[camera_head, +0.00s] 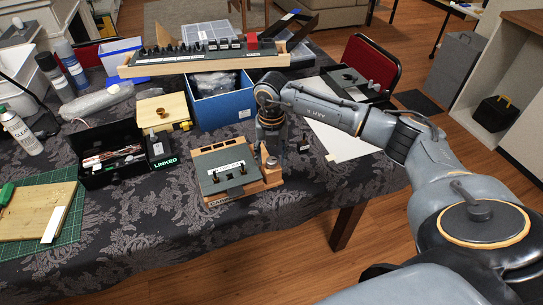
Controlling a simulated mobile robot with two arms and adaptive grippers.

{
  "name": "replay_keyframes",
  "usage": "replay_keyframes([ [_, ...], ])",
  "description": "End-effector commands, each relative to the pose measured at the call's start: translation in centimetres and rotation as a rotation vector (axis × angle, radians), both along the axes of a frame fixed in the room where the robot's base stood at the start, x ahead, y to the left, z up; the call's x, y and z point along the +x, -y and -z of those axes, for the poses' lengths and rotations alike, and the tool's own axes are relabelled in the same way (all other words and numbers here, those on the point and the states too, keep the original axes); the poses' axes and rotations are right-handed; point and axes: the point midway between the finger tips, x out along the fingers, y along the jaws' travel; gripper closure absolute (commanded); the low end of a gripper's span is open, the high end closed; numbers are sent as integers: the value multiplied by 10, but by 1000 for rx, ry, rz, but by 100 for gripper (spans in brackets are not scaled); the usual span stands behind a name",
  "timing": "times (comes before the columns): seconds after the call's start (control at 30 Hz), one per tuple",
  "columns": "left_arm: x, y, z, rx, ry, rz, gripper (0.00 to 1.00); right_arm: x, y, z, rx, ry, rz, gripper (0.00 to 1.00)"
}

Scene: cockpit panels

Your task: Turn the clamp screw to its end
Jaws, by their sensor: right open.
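A small dark panel (223,178) with a white label strip and two dark fittings sits tilted on a wooden stand (272,179) near the table's front edge. A small round grey knob (271,162) stands at the stand's right side; it may be the clamp screw, but it is too small to be sure. My right gripper (270,148) points down directly above this knob and is open. Its fingers are small and partly hidden, and I cannot tell whether they touch the knob. My left gripper is out of view.
A blue box (222,108) stands behind the panel. A long switch panel (200,54) lies at the back. A wooden block with a brass knob (161,112), a black open box (108,158) and a green mat (66,238) are to the left. Patterned cloth is bare in front.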

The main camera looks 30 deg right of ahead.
Motion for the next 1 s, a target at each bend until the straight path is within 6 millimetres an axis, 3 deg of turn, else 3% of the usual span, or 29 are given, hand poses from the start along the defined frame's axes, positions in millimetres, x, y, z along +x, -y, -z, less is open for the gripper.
replay_keyframes([
  [0.6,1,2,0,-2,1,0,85,1,0,-107,1,4,0,48],
  [1.0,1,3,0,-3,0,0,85,0,0,-118,0,1,0,48],
])
